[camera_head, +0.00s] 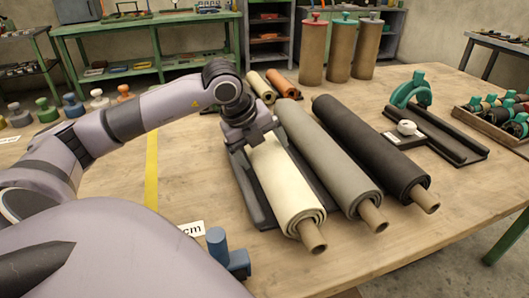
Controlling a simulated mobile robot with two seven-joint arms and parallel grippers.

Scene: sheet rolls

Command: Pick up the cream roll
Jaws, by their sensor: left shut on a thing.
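The cream roll (283,187) lies lengthwise on a dark cradle (251,190) on the wooden table, with its brown core (314,242) sticking out at the near end. My left gripper (256,138) comes down over the far part of the cream roll and is shut on it. The fingertips are partly hidden by the gripper body and the roll. I cannot see clear space between the cream roll and the cradle. My right gripper is not in view.
A grey roll (330,160) lies close along the right of the cream roll, with a black roll (370,150) beyond it. A blue clamp-like thing (226,254) stands near the front. Yellow tape (152,170) and bare table lie to the left.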

